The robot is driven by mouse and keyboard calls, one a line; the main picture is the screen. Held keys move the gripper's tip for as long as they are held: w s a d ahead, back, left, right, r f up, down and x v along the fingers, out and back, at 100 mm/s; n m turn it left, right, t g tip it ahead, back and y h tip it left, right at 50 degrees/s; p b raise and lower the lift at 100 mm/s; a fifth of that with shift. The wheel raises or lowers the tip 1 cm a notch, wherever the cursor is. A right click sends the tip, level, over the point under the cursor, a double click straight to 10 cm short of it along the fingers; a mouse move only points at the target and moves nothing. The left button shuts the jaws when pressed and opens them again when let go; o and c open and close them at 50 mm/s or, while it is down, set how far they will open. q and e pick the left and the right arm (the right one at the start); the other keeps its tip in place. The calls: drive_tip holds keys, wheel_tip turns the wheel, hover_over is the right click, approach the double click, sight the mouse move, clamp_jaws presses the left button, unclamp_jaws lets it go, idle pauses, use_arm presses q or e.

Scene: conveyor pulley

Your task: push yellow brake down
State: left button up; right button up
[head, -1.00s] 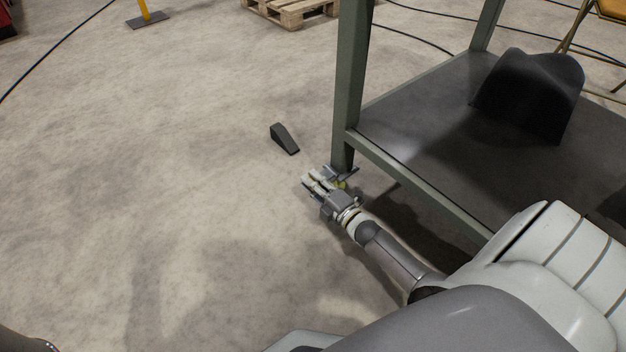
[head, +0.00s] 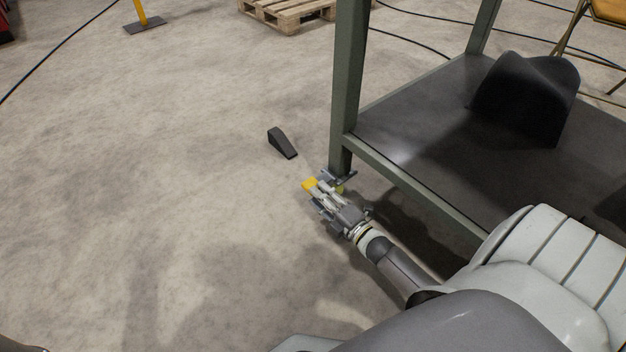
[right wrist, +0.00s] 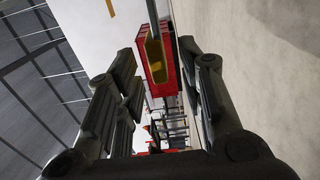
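The yellow brake (head: 310,185) is a small yellow pedal low by the foot of the green table leg. My right gripper (head: 322,196) is right at it, just to its lower right in the head view, and covers part of it. In the right wrist view the two dark fingers of the gripper (right wrist: 160,75) stand apart with a gap between them. The yellow brake (right wrist: 154,52) shows in that gap, edge-on, beyond the fingers. I cannot tell whether they touch it. My left gripper is not in view.
The green-framed table (head: 345,90) with a dark lower shelf (head: 420,120) stands on the right and bears a black curved part (head: 527,95). A dark wedge (head: 282,142) lies on the floor beyond the gripper.

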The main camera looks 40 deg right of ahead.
drive_tip(key=s, duration=0.7)
drive_tip(key=shift+s+d, duration=0.2)
drive_tip(key=shift+d, duration=0.1)
